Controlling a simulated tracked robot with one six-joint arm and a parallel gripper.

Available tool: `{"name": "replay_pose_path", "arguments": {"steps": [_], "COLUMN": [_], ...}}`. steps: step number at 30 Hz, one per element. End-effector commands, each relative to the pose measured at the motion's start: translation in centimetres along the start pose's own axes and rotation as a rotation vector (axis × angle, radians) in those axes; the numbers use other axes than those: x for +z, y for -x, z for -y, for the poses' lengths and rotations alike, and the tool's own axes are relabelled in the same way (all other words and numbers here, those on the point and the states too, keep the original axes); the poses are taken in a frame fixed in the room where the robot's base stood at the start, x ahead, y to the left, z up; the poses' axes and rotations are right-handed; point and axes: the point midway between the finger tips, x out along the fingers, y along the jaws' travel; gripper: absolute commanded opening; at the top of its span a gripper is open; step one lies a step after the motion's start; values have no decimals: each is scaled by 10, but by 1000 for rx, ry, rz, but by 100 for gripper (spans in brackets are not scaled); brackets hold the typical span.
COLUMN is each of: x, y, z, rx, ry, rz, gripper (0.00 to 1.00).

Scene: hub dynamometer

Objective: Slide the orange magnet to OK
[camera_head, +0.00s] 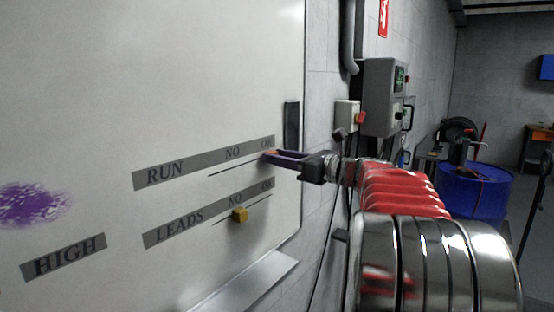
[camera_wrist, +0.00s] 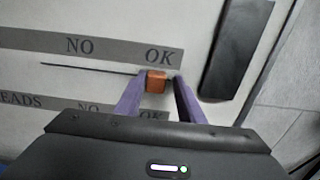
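The orange magnet (camera_wrist: 156,82) is on the whiteboard just under the OK label (camera_wrist: 160,56) of the RUN row, at the right end of the black line. In the head view the magnet (camera_head: 270,153) is mostly covered by my gripper. My gripper (camera_wrist: 160,80) has its two purple fingers around the magnet at the board. The left finger is against or very near the magnet, and a narrow gap shows at the right finger. The gripper looks open. In the head view my gripper (camera_head: 272,155) reaches in from the right.
A dark bar (camera_wrist: 236,62) is on the board to the right of OK. A tray ledge (camera_head: 245,285) runs along the board's bottom. A grey control box (camera_head: 383,98) hangs on the wall.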

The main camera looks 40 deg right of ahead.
Motion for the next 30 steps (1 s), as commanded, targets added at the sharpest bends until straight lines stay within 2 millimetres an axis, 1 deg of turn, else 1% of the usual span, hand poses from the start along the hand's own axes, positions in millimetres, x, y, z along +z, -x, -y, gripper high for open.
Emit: {"name": "replay_pose_path", "arguments": {"steps": [1, 3, 10, 14, 20, 30], "x": [0, 0, -1, -1, 0, -1], "y": [0, 0, 0, 5, 27, 82], "z": [0, -1, -2, -2, -2, -1], "rx": [1, 3, 5, 5, 3, 2], "ry": [0, 0, 0, -1, 1, 0], "rz": [0, -1, -1, -2, -1, -2], "gripper": [39, 42, 42, 42, 42, 42]}}
